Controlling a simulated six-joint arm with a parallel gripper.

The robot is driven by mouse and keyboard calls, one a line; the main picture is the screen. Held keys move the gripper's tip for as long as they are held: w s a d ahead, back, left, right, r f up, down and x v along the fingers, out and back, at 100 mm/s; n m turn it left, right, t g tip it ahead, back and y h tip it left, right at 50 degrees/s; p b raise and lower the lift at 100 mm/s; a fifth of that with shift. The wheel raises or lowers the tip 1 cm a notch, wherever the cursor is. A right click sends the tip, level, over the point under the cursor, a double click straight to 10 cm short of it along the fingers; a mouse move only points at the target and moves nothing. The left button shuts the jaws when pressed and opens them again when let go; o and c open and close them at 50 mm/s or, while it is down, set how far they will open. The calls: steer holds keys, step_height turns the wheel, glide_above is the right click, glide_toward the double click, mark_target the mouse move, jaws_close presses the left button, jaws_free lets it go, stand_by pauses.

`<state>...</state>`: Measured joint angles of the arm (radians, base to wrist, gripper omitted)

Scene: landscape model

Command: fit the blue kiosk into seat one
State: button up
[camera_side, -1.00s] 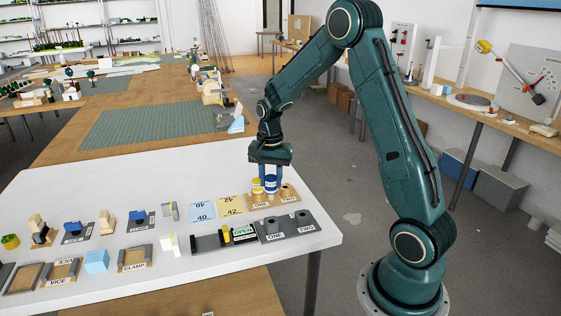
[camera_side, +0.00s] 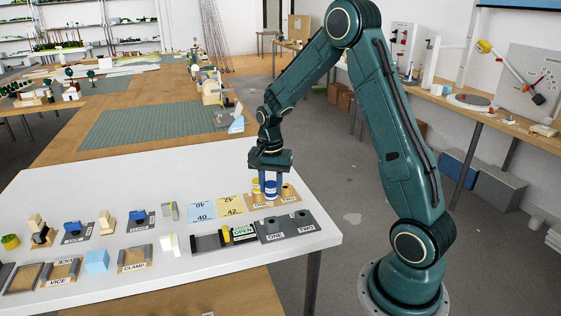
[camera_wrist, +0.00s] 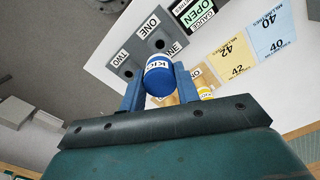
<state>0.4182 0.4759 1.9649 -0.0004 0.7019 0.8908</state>
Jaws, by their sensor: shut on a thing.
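The blue kiosk (camera_side: 271,187), a short blue cylinder with a white lettered band, is between the fingers of my gripper (camera_side: 266,182). The wrist view shows the blue kiosk (camera_wrist: 159,77) gripped between the blue fingers (camera_wrist: 158,92). It is at the wooden holder (camera_side: 285,198) marked ONE and TWO; whether its base touches the holder is hidden. The grey plate (camera_side: 300,227) with two round seats marked ONE and TWO lies just in front, and shows beyond the kiosk in the wrist view (camera_wrist: 148,50). Both its seats look empty.
A yellow-banded piece (camera_side: 256,186) stands close to the left finger. Left of the grey plate is a gauge with a green OPEN sign (camera_side: 243,232). Blue card 40 (camera_side: 201,211) and yellow card 42 (camera_side: 230,206) lie flat on the white table.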

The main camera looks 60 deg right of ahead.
mark_target(271, 205)
steer(key=shift+f, duration=2.2)
steer(key=shift+f, duration=2.05)
stand_by(0.5)
steer(key=o, duration=1.2)
steer(key=shift+r, duration=0.15)
step_height(271, 205, up, 14)
steer(key=shift+f, duration=0.25)
stand_by(0.5)
